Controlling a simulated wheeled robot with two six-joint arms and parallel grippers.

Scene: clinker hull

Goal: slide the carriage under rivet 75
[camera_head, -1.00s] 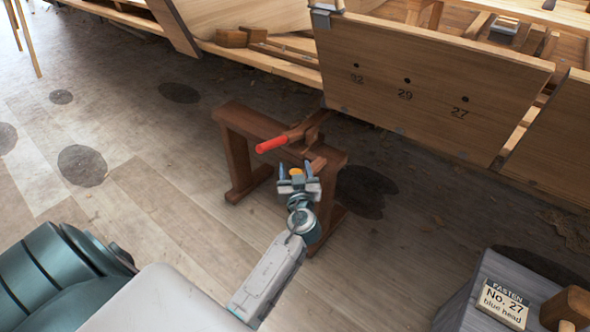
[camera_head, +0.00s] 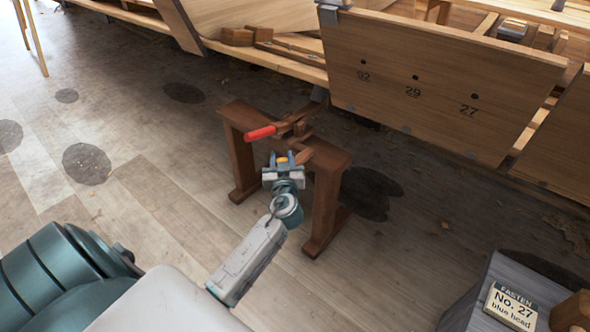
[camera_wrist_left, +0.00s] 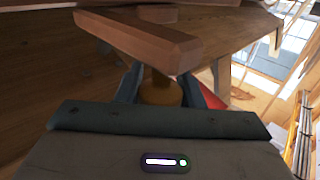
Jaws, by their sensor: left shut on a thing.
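A reddish-brown wooden trestle (camera_head: 240,117) stands on the floor in front of the hull planking. On its top beam sits the wooden carriage (camera_head: 301,127) with a red-handled lever (camera_head: 260,132) pointing left. My left gripper (camera_head: 283,160) is shut on the carriage's yellow-orange knob (camera_wrist_left: 160,92), at the near side of the beam. In the left wrist view the fingers flank the knob, partly hidden by the gripper body. The plank (camera_head: 440,75) above has dark holes labelled 92, 29 and 27; I see no 75. My right gripper is not in view.
A card (camera_head: 510,306) reading "FASTEN No. 27 blue head" stands on a grey surface at lower right, beside a wooden mallet-like object (camera_head: 572,312). The hull's lower edge overhangs just behind the trestle. Floor left of the trestle is clear.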

